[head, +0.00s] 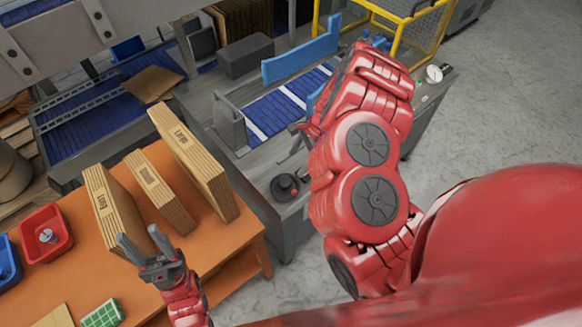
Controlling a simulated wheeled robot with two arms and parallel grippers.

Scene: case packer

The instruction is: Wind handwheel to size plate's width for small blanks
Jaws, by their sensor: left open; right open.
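A black round handwheel (287,187) with a small knob sits low on the machine's near side, left of my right arm. My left gripper (146,246) is open and empty over the orange table, at the near end of the cardboard stacks. My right gripper (302,130) shows only as a grey part beside my red arm, above the machine and beyond the handwheel; the arm hides most of it. A blue upright plate (300,52) stands over the blue slatted bed (288,106). I cannot make out a size plate or its markings.
Upright cardboard stacks (190,160) stand on the orange table (225,240); one reads "Large". A red bin (46,234), a blue bin (8,262) and a green-white grid (102,314) lie at left. A yellow guard frame (400,30) and white dial (434,73) stand behind. Right floor is clear.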

